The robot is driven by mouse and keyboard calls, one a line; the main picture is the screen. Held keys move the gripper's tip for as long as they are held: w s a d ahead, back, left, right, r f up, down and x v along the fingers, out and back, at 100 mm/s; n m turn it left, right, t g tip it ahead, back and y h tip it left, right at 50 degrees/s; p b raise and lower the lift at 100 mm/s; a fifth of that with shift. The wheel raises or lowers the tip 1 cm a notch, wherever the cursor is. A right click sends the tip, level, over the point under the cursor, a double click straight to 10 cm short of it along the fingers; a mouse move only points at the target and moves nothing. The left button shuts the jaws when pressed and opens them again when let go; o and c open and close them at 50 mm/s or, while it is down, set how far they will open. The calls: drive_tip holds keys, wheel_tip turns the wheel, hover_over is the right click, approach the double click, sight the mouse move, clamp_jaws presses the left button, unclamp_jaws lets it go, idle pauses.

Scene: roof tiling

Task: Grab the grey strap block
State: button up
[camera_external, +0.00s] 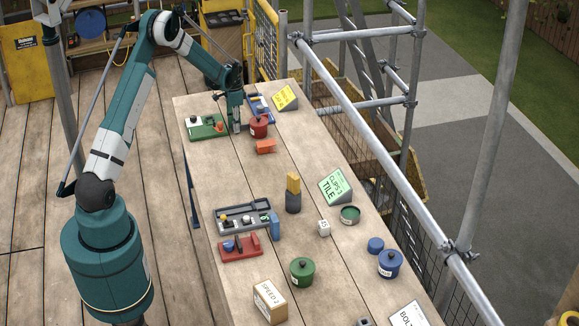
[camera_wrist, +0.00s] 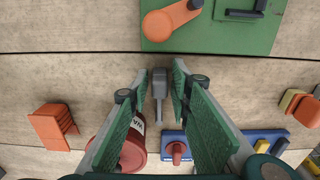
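A small grey block (camera_wrist: 160,78) with a narrow stem, which looks like the grey strap block, is on the wooden table between my fingers in the wrist view. My gripper (camera_wrist: 159,82) is open, with one green finger on each side of the block. Narrow gaps seem to show between the block and the fingers; contact is not clear. In the external view my gripper (camera_external: 237,128) points down at the far end of the table, between the green board and the red pot. The block is mostly hidden there.
The green board (camera_external: 205,127) is left of my gripper, and the red pot (camera_external: 259,128) is close on the right. A blue tray (camera_external: 261,107) lies behind. An orange piece (camera_external: 265,146) lies in front. The table's left middle (camera_external: 225,175) is clear.

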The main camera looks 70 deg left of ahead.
clamp_jaws()
drive_tip(key=shift+r, duration=0.1)
drive_tip(key=shift+r, duration=4.95)
